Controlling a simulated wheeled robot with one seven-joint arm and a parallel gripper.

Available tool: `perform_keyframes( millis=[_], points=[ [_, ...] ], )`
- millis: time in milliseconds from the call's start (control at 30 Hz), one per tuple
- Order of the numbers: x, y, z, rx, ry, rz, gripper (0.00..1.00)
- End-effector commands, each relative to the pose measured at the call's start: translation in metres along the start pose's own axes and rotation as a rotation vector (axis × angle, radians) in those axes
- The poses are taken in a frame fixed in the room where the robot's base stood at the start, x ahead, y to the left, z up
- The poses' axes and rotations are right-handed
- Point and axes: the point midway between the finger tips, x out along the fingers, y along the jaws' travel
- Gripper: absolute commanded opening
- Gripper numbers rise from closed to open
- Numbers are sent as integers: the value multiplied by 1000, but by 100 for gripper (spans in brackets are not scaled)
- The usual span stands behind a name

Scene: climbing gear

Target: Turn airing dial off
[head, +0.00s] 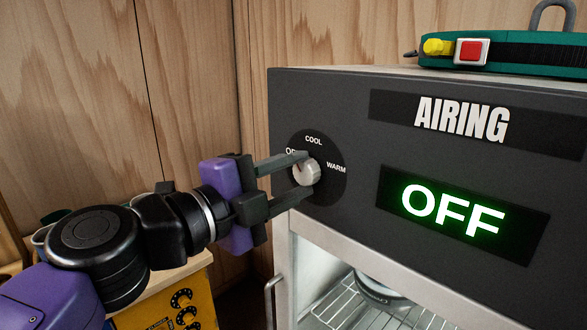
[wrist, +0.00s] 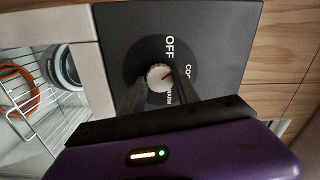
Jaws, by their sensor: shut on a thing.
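The airing dial (head: 306,173) is a pale round knob on a black disc marked OFF, COOL and WARM, on the dark front panel of a cabinet. My gripper (head: 312,172) has one finger above the knob and one below it, shut on it. In the wrist view the knob (wrist: 159,77) sits between the two fingertips (wrist: 158,80). A short red mark on it points up and right; its exact setting is hard to tell. Part of the OFF label on the disc is hidden behind a finger in the head view.
Below the panel the cabinet is open, with a wire rack (head: 375,307) holding a round item (head: 380,287). The wrist view also shows an orange ring (wrist: 18,90) on the rack. Green gear (head: 505,52) lies on top. A yellow box (head: 175,300) stands beneath my arm.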

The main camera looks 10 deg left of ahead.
Motion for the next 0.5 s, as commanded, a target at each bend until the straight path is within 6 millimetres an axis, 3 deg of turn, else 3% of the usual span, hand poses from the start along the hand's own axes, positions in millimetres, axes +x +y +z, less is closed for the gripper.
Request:
perform_keyframes(
  millis=[500],
  points=[
    [-1,-2,2,-432,-6,-2,0]
  ],
)
